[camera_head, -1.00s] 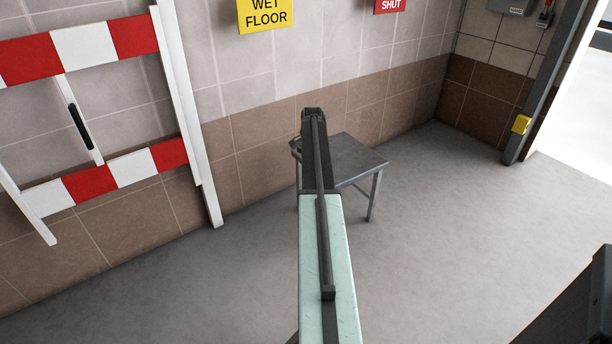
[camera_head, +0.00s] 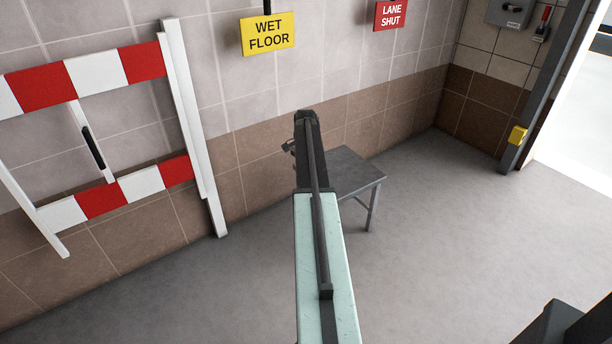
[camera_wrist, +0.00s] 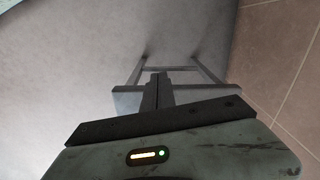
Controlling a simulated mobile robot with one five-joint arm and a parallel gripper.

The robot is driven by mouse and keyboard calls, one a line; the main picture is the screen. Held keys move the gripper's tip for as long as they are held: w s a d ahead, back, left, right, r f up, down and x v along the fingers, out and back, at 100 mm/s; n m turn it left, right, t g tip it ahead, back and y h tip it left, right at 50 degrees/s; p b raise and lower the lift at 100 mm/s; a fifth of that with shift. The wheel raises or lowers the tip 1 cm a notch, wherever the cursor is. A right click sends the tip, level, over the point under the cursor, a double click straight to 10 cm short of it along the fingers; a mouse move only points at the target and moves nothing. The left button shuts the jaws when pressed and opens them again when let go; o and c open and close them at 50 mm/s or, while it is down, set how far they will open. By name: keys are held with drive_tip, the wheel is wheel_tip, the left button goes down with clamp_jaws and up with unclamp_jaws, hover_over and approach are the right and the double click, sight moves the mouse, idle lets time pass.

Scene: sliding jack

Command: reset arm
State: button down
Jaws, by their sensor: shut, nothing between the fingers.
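My arm runs up the middle of the head view, pale green with a dark far end. A small dark part of it sticks out to the left there. In the wrist view my gripper (camera_wrist: 157,82) shows two dark fingers pressed together with nothing between them. A grey metal table (camera_head: 358,172) stands behind the arm's far end, partly hidden by it. The table (camera_wrist: 200,91) also shows beyond the fingers in the wrist view. I cannot tell how far the fingers are from it.
A red and white striped barrier (camera_head: 100,73) stands at the left by the tiled wall. A yellow wet floor sign (camera_head: 268,34) and a red lane shut sign (camera_head: 391,14) hang above. A grey switch box (camera_head: 510,12) is at upper right. The floor (camera_head: 460,240) at right is clear.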

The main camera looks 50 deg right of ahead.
drive_tip(key=shift+r+p, duration=0.3)
drive_tip(key=shift+r, duration=0.6)
